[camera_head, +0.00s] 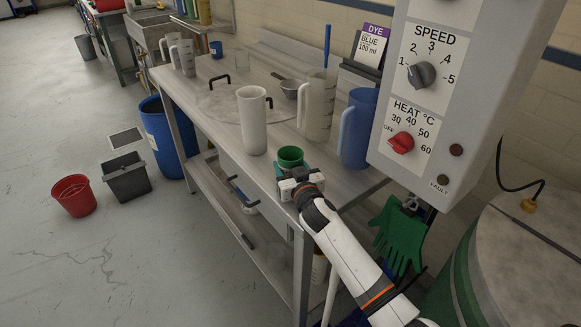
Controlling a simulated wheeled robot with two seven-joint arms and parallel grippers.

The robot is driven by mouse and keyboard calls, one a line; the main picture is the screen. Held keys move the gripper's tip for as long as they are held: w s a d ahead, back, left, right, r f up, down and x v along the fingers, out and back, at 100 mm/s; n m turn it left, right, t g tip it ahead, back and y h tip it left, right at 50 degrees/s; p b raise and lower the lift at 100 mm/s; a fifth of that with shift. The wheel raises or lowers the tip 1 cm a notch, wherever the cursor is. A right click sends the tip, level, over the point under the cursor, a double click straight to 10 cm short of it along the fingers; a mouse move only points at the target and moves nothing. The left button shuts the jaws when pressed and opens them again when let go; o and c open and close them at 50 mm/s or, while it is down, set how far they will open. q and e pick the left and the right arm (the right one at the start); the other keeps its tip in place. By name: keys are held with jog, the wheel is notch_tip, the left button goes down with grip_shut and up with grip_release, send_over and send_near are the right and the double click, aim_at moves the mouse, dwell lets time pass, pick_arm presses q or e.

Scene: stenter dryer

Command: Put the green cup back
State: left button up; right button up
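The green cup (290,157) is upright at the near edge of the steel bench, its open rim facing up. A flat green patch shows beside its base, partly hidden. My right gripper (291,174) reaches in from the lower right and is right at the near side of the cup. Its body hides the cup's lower part and the fingertips, so I cannot tell whether the fingers are closed on the cup or only around it. My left gripper is out of view.
On the bench (228,137), a white jug (252,120), a beige jug (318,104) and a blue jug (358,128) stand close behind the cup. A control box (430,100) overhangs at right. Green gloves (402,235) hang below it. Bins stand on the floor at left.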

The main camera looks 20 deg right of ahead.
jog(key=shift+f, duration=0.15)
jog(key=o, duration=1)
jog(key=shift+r, duration=0.3)
jog(key=s, duration=1.2)
jog(key=shift+d+r+b, duration=0.15)
jog(key=shift+r+b, duration=0.05)
jog(key=shift+b, duration=0.1)
